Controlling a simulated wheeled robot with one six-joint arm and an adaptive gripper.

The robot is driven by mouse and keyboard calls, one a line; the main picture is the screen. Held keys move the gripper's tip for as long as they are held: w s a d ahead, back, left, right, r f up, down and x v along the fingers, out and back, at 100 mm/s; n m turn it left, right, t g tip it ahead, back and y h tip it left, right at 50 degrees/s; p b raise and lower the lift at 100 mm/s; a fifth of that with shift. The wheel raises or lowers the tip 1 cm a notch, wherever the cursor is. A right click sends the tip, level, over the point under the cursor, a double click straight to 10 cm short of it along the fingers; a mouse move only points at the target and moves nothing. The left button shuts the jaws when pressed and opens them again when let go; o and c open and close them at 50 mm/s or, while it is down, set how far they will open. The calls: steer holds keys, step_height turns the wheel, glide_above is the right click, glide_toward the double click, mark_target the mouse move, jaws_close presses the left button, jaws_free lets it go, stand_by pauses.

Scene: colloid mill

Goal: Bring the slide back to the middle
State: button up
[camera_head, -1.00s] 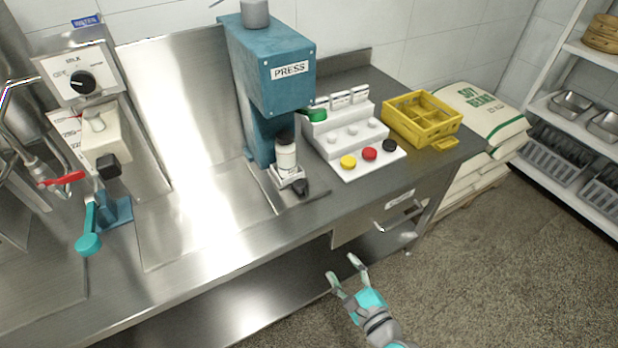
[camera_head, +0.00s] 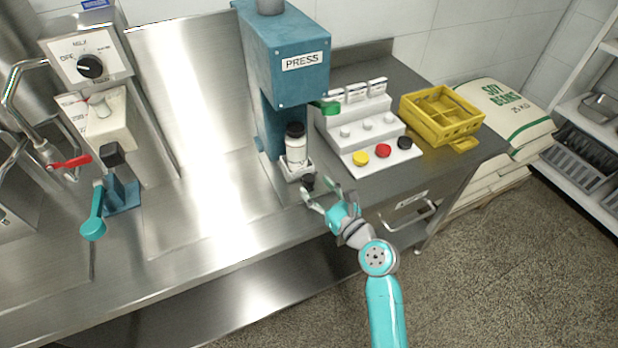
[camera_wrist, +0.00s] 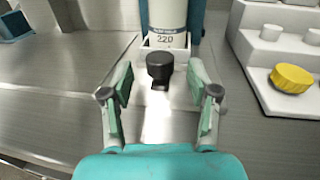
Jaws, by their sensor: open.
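The slide (camera_head: 291,172) is a small white tray on a metal strip under the teal press (camera_head: 285,60). A white bottle with a black cap (camera_head: 296,148) stands upright in it; its label reads 220 in the wrist view (camera_wrist: 166,25). A black knob (camera_head: 308,182) sticks out of the slide's front and also shows in the wrist view (camera_wrist: 160,67). My gripper (camera_head: 322,192) is open and empty just in front of the slide. In the wrist view my fingertips (camera_wrist: 160,75) stand on either side of the knob, apart from it.
Right of the press is a white stepped rack (camera_head: 365,135) with yellow, red and black caps in front. A yellow crate (camera_head: 440,118) stands beyond it. A milk dispenser with a teal lever (camera_head: 95,215) stands at the left. The steel counter between is clear.

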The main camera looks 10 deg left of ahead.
mark_target(312, 182)
steer(key=shift+x, duration=2.1)
jaws_close()
